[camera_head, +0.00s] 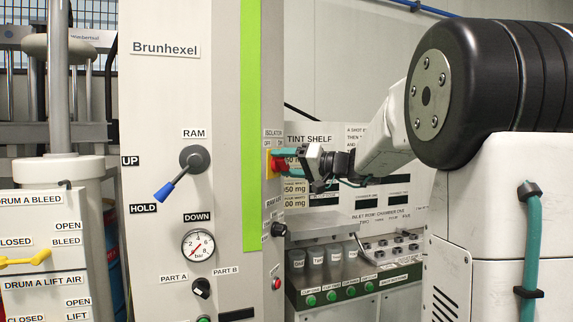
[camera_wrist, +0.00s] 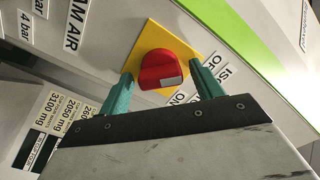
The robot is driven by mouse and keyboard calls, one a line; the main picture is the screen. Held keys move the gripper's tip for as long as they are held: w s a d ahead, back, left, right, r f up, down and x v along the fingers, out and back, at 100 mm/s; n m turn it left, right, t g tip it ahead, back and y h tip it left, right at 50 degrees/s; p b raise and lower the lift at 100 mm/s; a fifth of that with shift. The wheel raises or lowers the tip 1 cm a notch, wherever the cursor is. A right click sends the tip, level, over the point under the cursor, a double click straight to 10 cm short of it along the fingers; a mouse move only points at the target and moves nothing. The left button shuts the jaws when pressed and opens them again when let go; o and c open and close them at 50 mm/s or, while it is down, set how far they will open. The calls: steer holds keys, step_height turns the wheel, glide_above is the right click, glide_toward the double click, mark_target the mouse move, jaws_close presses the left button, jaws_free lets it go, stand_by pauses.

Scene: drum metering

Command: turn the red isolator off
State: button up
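The red isolator knob (camera_head: 279,163) sits on a yellow plate (camera_head: 269,168) on the narrow side face of the Brunhexel cabinet. In the wrist view the red knob (camera_wrist: 160,68) has a white mark on its grip, and the yellow plate (camera_wrist: 184,42) lies behind it. Labels reading ON and OFF stand beside the plate, partly covered by a finger. My gripper (camera_wrist: 160,82) is open, with one teal finger on each side of the knob.
The cabinet (camera_head: 222,60) carries a blue-tipped RAM lever (camera_head: 182,172) and a pressure gauge (camera_head: 198,245). A black knob (camera_head: 278,229) sits below the isolator. The tint shelf, with jars (camera_head: 314,266) and green buttons, is behind and below my arm.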

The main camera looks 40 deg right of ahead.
steer(key=v, duration=0.8)
steer(key=shift+w, duration=0.1)
stand_by(0.5)
steer(key=s+a+f+m+g+h, duration=0.1)
steer(key=s+a+f+m+g, duration=0.1)
steer(key=s+a+f+g, duration=0.6)
steer(key=s+a+f+m+g+h, duration=0.1)
steer(key=s+a+f+g, duration=0.2)
steer(key=s+a+f, duration=0.55)
steer(key=s+a+f+n+g+h, duration=0.3)
steer(key=s+a+f+n+h, duration=0.3)
steer(key=s, duration=0.6)
steer(key=shift+a+f+h, duration=0.35)
steer(key=shift+f+h, duration=0.05)
steer(key=shift+f, duration=0.95)
steer(key=shift+s, duration=0.1)
